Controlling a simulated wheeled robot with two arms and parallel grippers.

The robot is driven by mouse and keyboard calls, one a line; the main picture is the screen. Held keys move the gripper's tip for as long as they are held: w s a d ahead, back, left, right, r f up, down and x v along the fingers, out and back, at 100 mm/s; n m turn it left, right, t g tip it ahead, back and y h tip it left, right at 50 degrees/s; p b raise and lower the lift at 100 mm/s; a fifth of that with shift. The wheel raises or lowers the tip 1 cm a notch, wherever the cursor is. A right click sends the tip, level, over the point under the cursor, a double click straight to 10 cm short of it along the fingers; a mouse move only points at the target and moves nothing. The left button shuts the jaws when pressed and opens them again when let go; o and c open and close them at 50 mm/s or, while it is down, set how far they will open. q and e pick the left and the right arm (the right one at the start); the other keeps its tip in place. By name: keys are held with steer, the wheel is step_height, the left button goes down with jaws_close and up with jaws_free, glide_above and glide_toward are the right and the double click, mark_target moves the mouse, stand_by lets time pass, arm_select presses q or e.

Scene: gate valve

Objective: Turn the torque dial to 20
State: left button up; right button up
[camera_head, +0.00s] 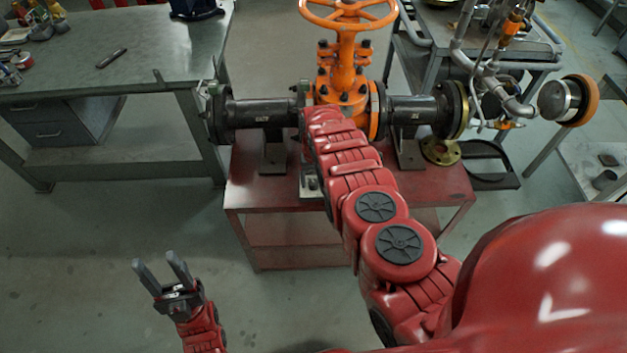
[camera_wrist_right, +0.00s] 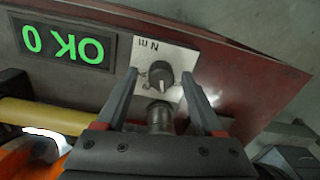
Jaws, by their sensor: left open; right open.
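The torque dial (camera_wrist_right: 160,76) is a round black knob on a white plate marked "Nm", seen in the right wrist view. Beside it a dark display (camera_wrist_right: 63,42) shows green upside-down characters, reading "OK" and "0". My right gripper (camera_wrist_right: 158,82) is open, with one finger on each side of the dial in the picture. Whether the fingers touch it I cannot tell. In the head view my right arm reaches to the valve and its gripper is hidden. My left gripper (camera_head: 160,268) is open and empty, low at the left above the floor.
An orange gate valve (camera_head: 345,75) with a handwheel and black pipes stands on a red stand (camera_head: 250,188). A workbench (camera_head: 150,70) is at the left, and a cart with piping (camera_head: 500,70) at the right. Floor around my left gripper is clear.

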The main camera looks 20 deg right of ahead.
steer(key=shift+f, duration=0.25)
jaws_close()
stand_by(0.3)
steer(key=m+b, duration=0.1)
steer(key=m, duration=0.1)
steer(key=shift+w+m, duration=0.1)
steer(key=shift+m, duration=0.3)
steer(key=m, duration=0.2)
steer(key=shift+m+b, duration=0.3)
steer(key=shift+b, duration=0.1)
steer(key=shift+m+b, duration=0.4)
steer(key=shift+m, duration=1.2)
steer(key=shift+r, duration=0.1)
